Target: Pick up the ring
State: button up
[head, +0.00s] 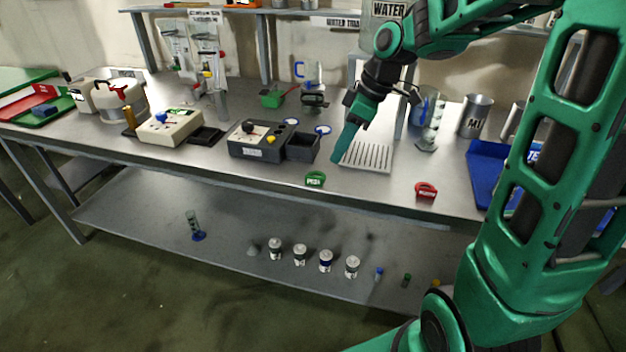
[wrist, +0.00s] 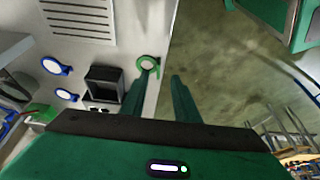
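A small green ring-shaped piece (head: 315,179) lies near the front edge of the bench. In the wrist view it is a green ring (wrist: 140,62) by the bench edge, just beyond the left fingertip. A similar red piece (head: 426,190) lies further right. My gripper (head: 337,158) points down above the bench, behind and right of the green ring. In the wrist view my gripper (wrist: 162,78) has its two fingers apart with nothing between them. I cannot tell its exact height above the bench.
A dark open box (head: 302,147) and a slotted white plate (head: 367,156) are close to my gripper. Two blue-rimmed discs (head: 322,129) (head: 291,122) lie behind the box. A blue tray (head: 484,172) is at right. Small cans (head: 300,254) stand on the lower shelf.

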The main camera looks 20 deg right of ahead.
jog(key=shift+n, duration=0.5)
jog(key=a+f, duration=0.1)
jog(key=w+a+f, duration=0.1)
jog(key=f, duration=0.1)
jog(key=w+a+f, duration=0.1)
jog(key=shift+w+f, duration=0.15)
jog(key=shift+f, duration=0.2)
jog(key=shift+x, duration=2.85)
grip_shut()
